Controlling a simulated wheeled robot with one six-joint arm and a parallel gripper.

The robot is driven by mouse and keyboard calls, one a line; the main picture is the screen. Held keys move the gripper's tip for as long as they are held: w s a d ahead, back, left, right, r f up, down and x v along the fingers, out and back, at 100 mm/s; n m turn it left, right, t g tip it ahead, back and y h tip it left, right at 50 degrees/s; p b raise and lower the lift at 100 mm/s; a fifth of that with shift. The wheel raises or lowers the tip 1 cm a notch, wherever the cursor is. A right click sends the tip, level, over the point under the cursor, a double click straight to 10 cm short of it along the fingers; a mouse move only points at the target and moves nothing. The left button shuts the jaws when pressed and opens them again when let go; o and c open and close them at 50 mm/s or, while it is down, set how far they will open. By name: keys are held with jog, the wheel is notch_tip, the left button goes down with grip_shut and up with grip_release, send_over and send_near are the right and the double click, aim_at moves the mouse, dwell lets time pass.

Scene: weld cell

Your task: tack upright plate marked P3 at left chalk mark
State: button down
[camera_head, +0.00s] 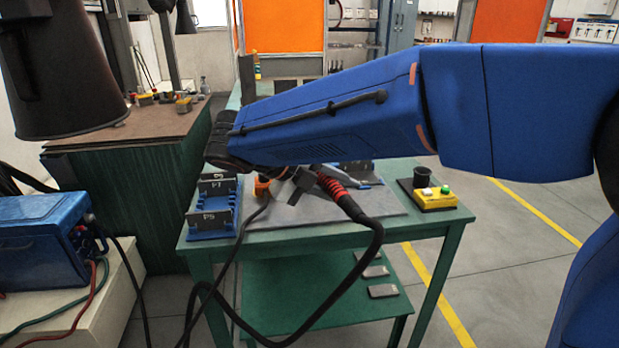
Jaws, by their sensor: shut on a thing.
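My gripper (288,188) hangs below the end of my blue arm, over the grey work plate (345,205) on the green table. It is partly hidden by the arm and is shut on what looks like the welding torch (329,183), whose red collar and black cable trail to the right and down. The torch tip is not clear. A dark upright plate (355,168) stands behind the torch, partly covered; I cannot read a mark on it. A blue rack (213,234) at the table's left holds dark marked plates (209,219); the marks are too small to read surely. I cannot make out the chalk marks.
A yellow button box (436,198) and a black cup (422,177) stand at the table's right. Several small plates (376,271) lie on the lower shelf. The cable loops over the table's front edge. A blue machine (40,245) stands at the left. An orange item (262,187) is beside the gripper.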

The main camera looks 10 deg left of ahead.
jog(key=shift+w+f, duration=0.3)
dwell(0.6)
jog(key=shift+w+a+f, duration=0.2)
jog(key=shift+w+f, duration=0.25)
jog(key=shift+f, duration=0.1)
jog(key=shift+w+f, duration=0.1)
jog(key=shift+a, duration=0.55)
dwell(1.6)
jog(key=shift+s, duration=0.25)
jog(key=s+r, duration=0.3)
jog(key=r, duration=0.6)
jog(key=shift+d+r, duration=0.35)
jog(key=shift+d, duration=0.2)
dwell(0.8)
